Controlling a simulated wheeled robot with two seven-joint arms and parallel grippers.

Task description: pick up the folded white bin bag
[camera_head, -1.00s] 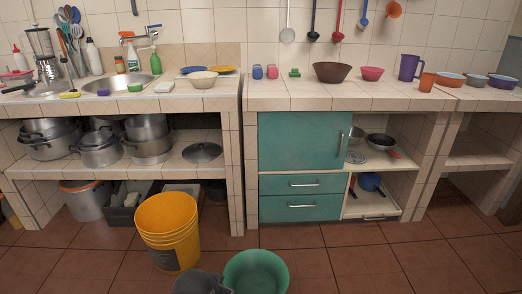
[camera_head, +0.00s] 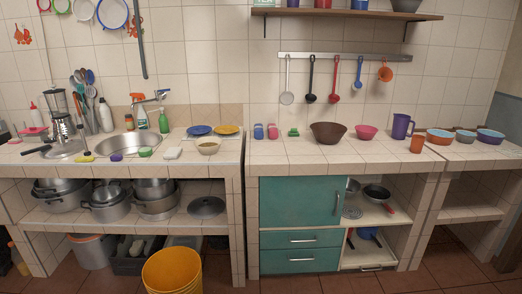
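A small flat white item (camera_head: 172,153) lies on the tiled counter to the right of the sink, beside a green sponge. It may be the folded white bin bag, but it is too small to tell. Another whitish item (camera_head: 136,247) shows in a dark crate under the counter; I cannot tell what it is. Neither of my grippers is in view.
The sink (camera_head: 130,145), blender (camera_head: 62,125) and bottles stand at the left. Bowls and a purple jug (camera_head: 401,126) stand at the right. Pots fill the lower shelf. A yellow bucket (camera_head: 172,270) stands on the floor. The counter's front strip is mostly clear.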

